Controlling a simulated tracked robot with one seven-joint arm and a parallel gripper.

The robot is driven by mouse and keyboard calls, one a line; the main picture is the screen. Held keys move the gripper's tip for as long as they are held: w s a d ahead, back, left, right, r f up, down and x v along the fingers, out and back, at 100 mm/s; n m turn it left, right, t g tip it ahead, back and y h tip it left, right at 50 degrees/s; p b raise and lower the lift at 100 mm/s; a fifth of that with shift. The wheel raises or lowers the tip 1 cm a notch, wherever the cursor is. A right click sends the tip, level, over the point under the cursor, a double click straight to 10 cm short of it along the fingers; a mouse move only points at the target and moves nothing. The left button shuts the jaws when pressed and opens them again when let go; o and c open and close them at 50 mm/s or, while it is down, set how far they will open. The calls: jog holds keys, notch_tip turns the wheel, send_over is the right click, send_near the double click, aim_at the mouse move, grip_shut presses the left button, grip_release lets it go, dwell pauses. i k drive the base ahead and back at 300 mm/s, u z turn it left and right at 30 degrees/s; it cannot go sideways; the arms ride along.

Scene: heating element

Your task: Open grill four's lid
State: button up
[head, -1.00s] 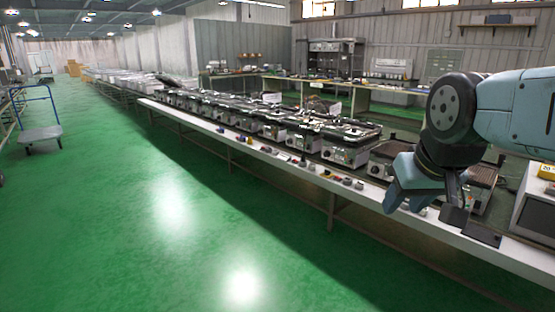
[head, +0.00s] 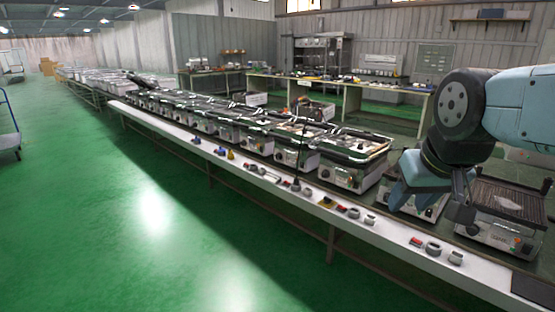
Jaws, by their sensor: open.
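A long row of grills stands on the bench. The nearest ones with lids include a silver grill with a black-edged lid (head: 358,145), which looks shut, and another like it (head: 297,132) to its left. I cannot tell which is grill four; no number is readable. At the right is a grill with a bare ribbed plate (head: 508,200). My gripper (head: 432,205) hangs at the right, pointing down in front of the grills. It is open, with nothing seen between its fingers, and it hides part of a grill (head: 402,197) behind it.
Green floor (head: 110,200) is clear at the left. Workbenches (head: 345,90) stand behind the row. A blue cart (head: 8,130) is at the left edge.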

aim_at(316, 131)
jog(key=i, duration=1.45)
jog(key=u, duration=0.25)
jog(key=i, duration=1.6)
jog(key=u, duration=0.15)
